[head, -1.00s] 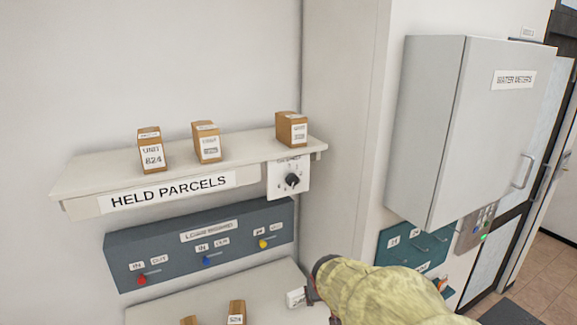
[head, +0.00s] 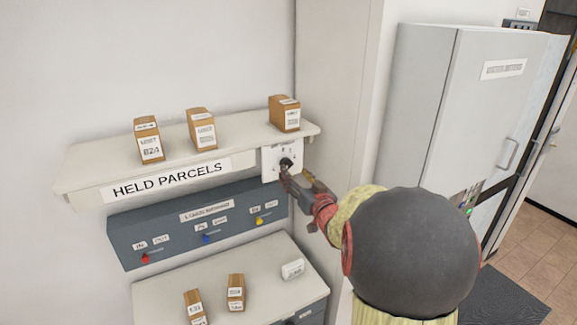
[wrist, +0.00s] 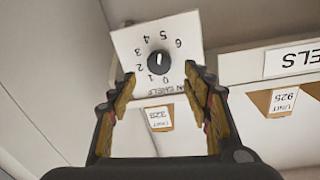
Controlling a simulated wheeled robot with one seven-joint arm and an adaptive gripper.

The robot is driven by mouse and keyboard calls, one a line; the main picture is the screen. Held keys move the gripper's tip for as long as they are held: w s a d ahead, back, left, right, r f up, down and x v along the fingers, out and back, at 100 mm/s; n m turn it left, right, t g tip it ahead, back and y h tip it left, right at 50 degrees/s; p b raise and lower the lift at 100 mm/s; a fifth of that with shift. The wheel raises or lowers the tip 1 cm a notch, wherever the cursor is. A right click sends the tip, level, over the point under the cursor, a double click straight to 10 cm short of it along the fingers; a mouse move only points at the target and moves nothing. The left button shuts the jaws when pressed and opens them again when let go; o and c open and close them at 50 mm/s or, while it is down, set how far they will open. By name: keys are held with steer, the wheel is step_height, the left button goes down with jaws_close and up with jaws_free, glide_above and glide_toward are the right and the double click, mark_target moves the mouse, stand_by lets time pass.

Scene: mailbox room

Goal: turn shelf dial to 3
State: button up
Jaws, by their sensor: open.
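In the head view the dial plate (head: 270,166) hangs at the right end of the shelf front (head: 75,207), the knob partly hidden by my gripper (head: 288,178). My gripper's open fingers (wrist: 160,82) stand on either side of the knob's line, empty, with the knob just beyond the tips. Contact is not visible.
Several boxes stand on the shelf, one (head: 284,114) just above the dial. A dark panel (head: 130,240) with small levers is below, over a white counter (head: 250,275) with boxes and a small white block (head: 292,268). A grey cabinet (head: 470,110) stands right.

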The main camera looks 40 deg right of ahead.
mark_target(287, 164)
steer(key=p+x, duration=0.1)
steer(key=x, duration=0.5)
steer(key=shift+c, duration=1)
steer(key=c, duration=0.9)
steer(key=shift+c, duration=0.3)
